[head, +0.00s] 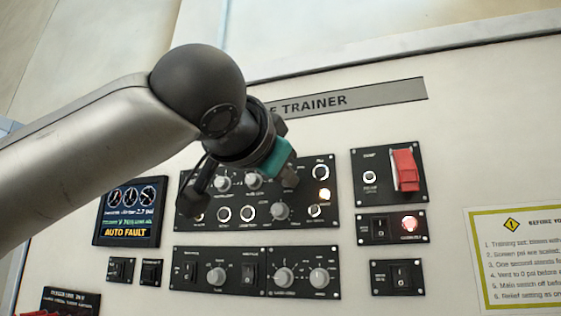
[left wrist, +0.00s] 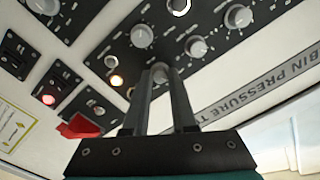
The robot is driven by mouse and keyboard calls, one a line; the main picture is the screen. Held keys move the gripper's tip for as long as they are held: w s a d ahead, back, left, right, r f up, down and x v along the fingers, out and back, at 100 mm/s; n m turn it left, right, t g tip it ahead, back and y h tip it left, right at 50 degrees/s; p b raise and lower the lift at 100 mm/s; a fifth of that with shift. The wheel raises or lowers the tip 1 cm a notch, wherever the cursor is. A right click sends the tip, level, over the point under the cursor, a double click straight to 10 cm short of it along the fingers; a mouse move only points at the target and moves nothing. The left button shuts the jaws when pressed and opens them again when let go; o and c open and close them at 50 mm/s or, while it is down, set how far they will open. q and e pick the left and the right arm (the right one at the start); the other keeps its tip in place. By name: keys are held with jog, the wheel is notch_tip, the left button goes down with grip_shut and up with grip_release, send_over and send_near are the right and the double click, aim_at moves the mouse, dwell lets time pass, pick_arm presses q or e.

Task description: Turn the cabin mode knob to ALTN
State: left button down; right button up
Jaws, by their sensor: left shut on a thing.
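My left gripper (head: 288,180) reaches in from the left, in front of the black upper control panel (head: 332,190). In the left wrist view, my left gripper (left wrist: 161,80) has its two fingers shut on a small grey knob (left wrist: 160,69) on that panel. In the head view the gripper hides most of this knob. I cannot read its label or its pointer, so I cannot tell whether it is the cabin mode knob or where it points. Other grey knobs sit beside it, one lower (head: 280,211) and one to the left (head: 255,181). My right gripper is not in view.
A red switch guard (head: 404,170) stands out right of the panel, above a lit red lamp (head: 409,224). A screen (head: 130,212) reading AUTO FAULT is at the left. A lower panel (head: 256,272) carries more knobs and switches. An amber lamp (head: 324,195) glows near the gripper.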

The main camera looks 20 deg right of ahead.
pick_arm(q)
jog(key=shift+m+p, duration=1.15)
jog(key=shift+m, duration=1.15)
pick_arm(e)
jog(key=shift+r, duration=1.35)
pick_arm(q)
jog(key=c, duration=0.7)
grip_release()
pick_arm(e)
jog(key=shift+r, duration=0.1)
